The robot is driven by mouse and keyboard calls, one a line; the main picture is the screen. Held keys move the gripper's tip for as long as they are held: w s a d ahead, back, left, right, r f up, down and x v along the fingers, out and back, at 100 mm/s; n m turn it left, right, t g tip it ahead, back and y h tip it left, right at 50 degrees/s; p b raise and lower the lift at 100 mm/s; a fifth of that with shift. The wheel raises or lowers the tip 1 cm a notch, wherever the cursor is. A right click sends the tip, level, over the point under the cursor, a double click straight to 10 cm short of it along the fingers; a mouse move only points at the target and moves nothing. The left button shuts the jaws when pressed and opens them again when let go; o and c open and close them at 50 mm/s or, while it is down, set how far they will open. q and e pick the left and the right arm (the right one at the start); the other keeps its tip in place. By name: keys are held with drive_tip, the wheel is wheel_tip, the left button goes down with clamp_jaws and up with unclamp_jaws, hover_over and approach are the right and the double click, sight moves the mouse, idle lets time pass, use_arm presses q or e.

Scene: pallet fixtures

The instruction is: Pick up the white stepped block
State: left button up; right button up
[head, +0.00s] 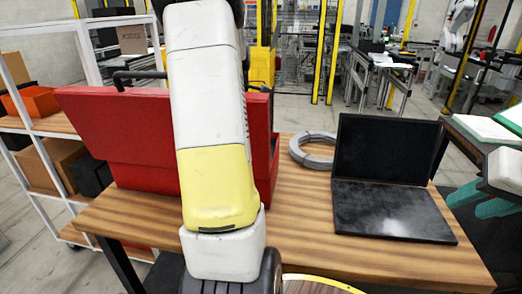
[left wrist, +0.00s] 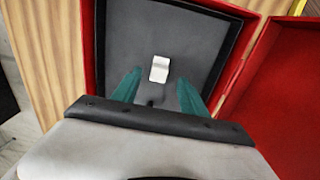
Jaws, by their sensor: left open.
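The white stepped block (left wrist: 159,69) lies on the grey floor of the open red case (left wrist: 258,5) in the left wrist view. My left gripper (left wrist: 160,80) is open, with its two teal fingers apart on either side of the block in the picture. It holds nothing, and I cannot tell its exact height above the block. In the head view my left arm covers the middle, and the red case (head: 120,140) hides its contents. My right gripper (head: 481,201) is at the right edge, its teal fingers apart and empty.
A black laptop (head: 385,160) stands open on the wooden table (head: 310,215), beside a grey coil (head: 314,150). The red lid (left wrist: 285,100) rises on the right in the left wrist view. A shelf (head: 45,130) with boxes stands left of the table.

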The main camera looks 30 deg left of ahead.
use_arm(q)
wheel_tip(320, 180, down, 4)
drive_tip(key=shift+a+f, duration=0.15)
drive_tip(key=shift+f, duration=0.1)
drive_tip(key=shift+c, duration=0.2)
clamp_jaws()
